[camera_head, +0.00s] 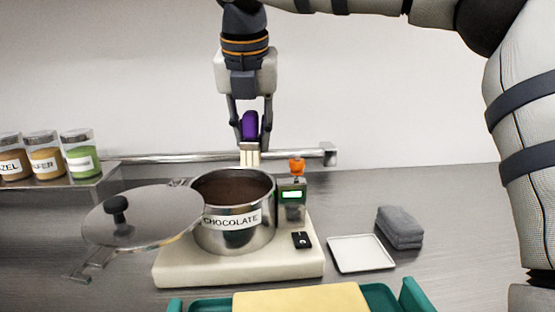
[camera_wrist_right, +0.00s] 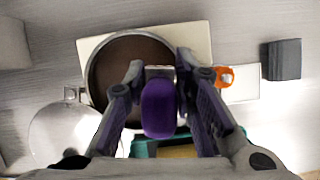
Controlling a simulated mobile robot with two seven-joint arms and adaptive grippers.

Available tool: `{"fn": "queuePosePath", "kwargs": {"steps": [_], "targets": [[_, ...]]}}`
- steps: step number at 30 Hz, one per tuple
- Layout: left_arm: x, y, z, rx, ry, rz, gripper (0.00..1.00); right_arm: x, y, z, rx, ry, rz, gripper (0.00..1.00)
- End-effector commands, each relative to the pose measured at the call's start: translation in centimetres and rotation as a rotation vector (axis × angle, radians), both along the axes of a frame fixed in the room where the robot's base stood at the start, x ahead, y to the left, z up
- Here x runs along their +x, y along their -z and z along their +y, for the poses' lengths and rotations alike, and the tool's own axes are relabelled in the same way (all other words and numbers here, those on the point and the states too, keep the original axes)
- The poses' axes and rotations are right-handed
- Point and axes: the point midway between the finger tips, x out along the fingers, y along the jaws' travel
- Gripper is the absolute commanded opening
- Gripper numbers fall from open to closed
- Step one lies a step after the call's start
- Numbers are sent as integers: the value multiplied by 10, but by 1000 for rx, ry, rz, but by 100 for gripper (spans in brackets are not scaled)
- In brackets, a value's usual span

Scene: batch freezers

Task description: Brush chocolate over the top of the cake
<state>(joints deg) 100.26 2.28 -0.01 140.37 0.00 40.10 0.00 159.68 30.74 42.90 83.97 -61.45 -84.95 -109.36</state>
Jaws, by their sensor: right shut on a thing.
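My right gripper (camera_head: 251,128) points down and is shut on the purple handle of a brush (camera_head: 250,124). The pot is open, with dark brown chocolate (camera_head: 232,189) inside. In the right wrist view, the purple handle (camera_wrist_right: 158,108) sits between the two fingers (camera_wrist_right: 160,82), and the pot (camera_wrist_right: 98,62) is beyond. The cake (camera_head: 300,299), a flat yellow top, lies in a teal tray (camera_head: 413,297) at the bottom edge, partly cut off. My left gripper is out of view.
The pot's round lid (camera_head: 155,222) is swung out to the left. A white square plate (camera_head: 360,254) and folded grey cloth (camera_head: 400,228) lie right. Labelled jars (camera_head: 80,157) stand left; a rail (camera_head: 190,157) runs behind.

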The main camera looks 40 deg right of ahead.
Motion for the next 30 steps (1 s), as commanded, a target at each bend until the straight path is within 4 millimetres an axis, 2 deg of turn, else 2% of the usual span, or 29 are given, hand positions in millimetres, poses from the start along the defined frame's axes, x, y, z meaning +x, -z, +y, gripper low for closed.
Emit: {"fn": "queuePosePath", "kwargs": {"steps": [3,6,18,23,30], "targets": [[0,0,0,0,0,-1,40,13,-5,-3,1,-84,-2,2],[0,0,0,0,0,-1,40,17,-4,-4,0,-114,2,2],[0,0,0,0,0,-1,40,16,43,-5,-1,-117,4,2],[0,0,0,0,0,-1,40,16,52,-4,0,-118,3,2],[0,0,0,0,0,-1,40,16,53,-4,0,-117,2,2]]}}
